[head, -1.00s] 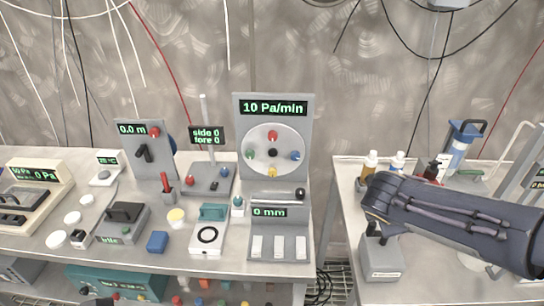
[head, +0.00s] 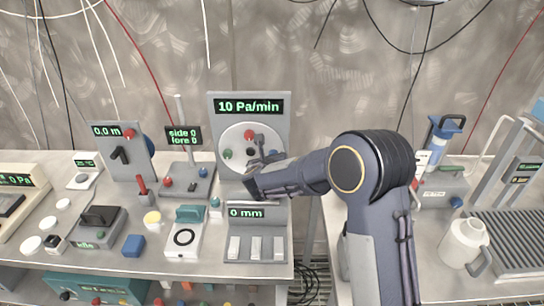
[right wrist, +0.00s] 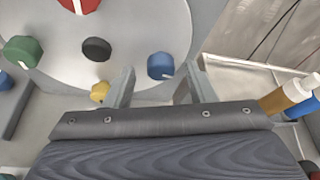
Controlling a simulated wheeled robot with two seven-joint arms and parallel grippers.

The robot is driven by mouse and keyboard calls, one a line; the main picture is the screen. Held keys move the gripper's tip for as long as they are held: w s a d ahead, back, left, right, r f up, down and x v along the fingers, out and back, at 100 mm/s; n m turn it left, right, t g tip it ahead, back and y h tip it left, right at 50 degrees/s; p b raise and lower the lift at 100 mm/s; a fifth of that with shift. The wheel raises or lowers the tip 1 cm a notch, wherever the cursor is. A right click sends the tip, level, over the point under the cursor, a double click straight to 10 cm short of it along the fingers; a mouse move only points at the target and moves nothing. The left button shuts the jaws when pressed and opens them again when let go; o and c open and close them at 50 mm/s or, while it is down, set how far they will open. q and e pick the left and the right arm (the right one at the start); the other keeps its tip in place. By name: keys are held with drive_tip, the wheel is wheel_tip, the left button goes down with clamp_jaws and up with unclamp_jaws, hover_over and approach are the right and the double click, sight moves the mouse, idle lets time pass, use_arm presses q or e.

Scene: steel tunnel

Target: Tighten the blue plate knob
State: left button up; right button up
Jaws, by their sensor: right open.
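The blue plate knob (right wrist: 161,66) sits on the right side of the round pale plate (right wrist: 120,25). In the right wrist view it appears in the gap between the fingertips of my right gripper (right wrist: 160,80), which is open, with a finger on either side and no visible contact. In the head view my right gripper (head: 262,150) is in front of the plate's right part and largely covers the blue knob. The panel display (head: 248,106) above the plate reads 10 Pa/min. My left gripper is not in view.
A red knob (right wrist: 78,4), a black centre knob (right wrist: 96,49), a green knob (right wrist: 22,51) and a yellow knob (right wrist: 100,91) share the plate. Below stands a grey box reading 0 mm (head: 256,230). A white jug (head: 463,243) stands on the right bench.

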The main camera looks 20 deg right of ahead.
drive_tip(key=shift+w+d+f, duration=0.2)
drive_tip(key=shift+w, duration=0.2)
drive_tip(key=shift+c, duration=0.4)
drive_tip(key=c, duration=0.9)
drive_tip(key=shift+s+d+f+m+t+y+b, duration=0.15)
drive_tip(key=shift+m+t+y+b, duration=0.3)
drive_tip(key=shift+m+y+b, duration=2.35)
drive_tip(key=shift+w+d+r+m+t+h+b, duration=0.1)
drive_tip(key=shift+m+t+h+b, duration=0.5)
drive_tip(key=shift+b, duration=4.85)
drive_tip(key=shift+s+d+f+m+t+y+b, duration=0.25)
drive_tip(key=shift+m+y+b, duration=1.1)
drive_tip(key=shift+b, duration=2.8)
drive_tip(key=shift+w+a+r+m+h, duration=0.1)
drive_tip(key=shift+w+r+m+h, duration=0.05)
drive_tip(key=shift+m+h, duration=0.3)
